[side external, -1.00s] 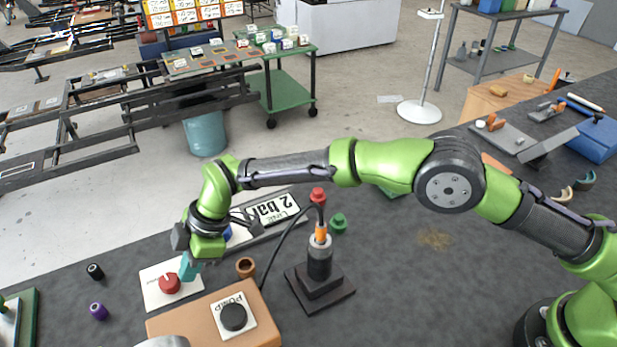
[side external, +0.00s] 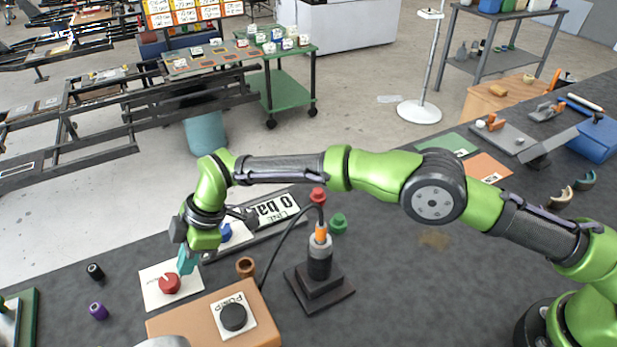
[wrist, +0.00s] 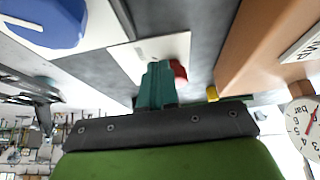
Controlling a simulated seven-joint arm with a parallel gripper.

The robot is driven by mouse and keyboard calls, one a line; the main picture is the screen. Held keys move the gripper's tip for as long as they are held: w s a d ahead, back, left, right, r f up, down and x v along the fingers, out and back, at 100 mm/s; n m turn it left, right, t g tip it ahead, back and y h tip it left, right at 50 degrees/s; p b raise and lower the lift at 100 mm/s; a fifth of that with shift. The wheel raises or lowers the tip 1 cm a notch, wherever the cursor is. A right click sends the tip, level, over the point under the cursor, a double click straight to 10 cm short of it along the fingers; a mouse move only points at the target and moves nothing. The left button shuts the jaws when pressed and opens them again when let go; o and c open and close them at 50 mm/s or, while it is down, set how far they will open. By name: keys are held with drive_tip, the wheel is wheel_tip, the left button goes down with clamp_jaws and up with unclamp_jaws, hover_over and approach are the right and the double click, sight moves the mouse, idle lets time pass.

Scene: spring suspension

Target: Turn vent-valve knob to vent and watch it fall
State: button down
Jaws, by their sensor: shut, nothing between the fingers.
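The red vent-valve knob (side external: 169,284) sits on a white plate (side external: 153,297) at the lower left of the side view, with a pale pointer mark on it. My gripper (side external: 186,266) is shut and empty, its teal fingers just above and right of the knob; I cannot tell whether they touch it. In the wrist view the fingers (wrist: 158,85) partly hide the red knob (wrist: 179,72). A black pump knob (side external: 233,317) sits on an orange-brown box (side external: 190,318).
A black post (side external: 319,262) with an orange top and hose stands right of the box. A blue knob (side external: 224,232) lies behind my gripper. A round dial gauge (wrist: 303,127) shows in the wrist view. Loose black (side external: 95,271) and purple (side external: 98,311) cylinders lie at left.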

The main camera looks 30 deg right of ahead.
idle(0.3)
drive_tip(key=shift+w+d+r, duration=0.1)
drive_tip(key=shift+w+d, duration=0.05)
drive_tip(key=shift+d, duration=0.2)
wheel_tip(320, 180, up, 6)
drive_tip(key=shift+f, duration=0.1)
idle(0.5)
drive_tip(key=shift+s+a+f, duration=0.1)
drive_tip(key=shift+s+f, duration=0.25)
drive_tip(key=shift+f, duration=0.65)
drive_tip(key=shift+s+a+f, duration=0.1)
drive_tip(key=shift+s+f, duration=0.3)
drive_tip(key=shift+f, duration=0.55)
drive_tip(key=shift+s+f, duration=0.35)
drive_tip(key=shift+f, duration=0.65)
drive_tip(key=shift+a, duration=0.1)
